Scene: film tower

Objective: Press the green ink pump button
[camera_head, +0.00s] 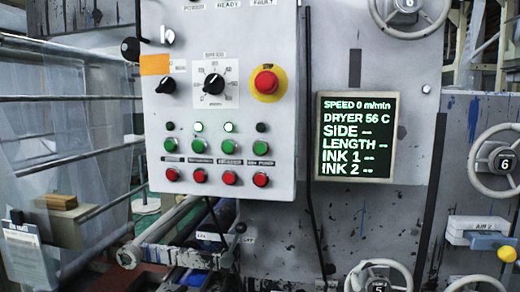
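The grey control panel (225,115) faces me left of centre. A row of several green buttons (199,147) runs across its lower part, with a row of red buttons (200,177) below. The rightmost green button (261,146) sits above a small label (260,162) that seems to read "ink pump", though the print is small. A dark unlit lamp (261,127) is above that button. The two middle lamps in that row are lit. Nothing covers the buttons. Neither of my grippers is in view.
A red emergency stop (266,83) on a yellow ring sits above the green buttons. Black knobs (214,84) are to its left. A screen (355,137) shows speed 0 and dryer 56 C. Handwheels (496,163) protrude at right. Rollers (150,245) lie below left.

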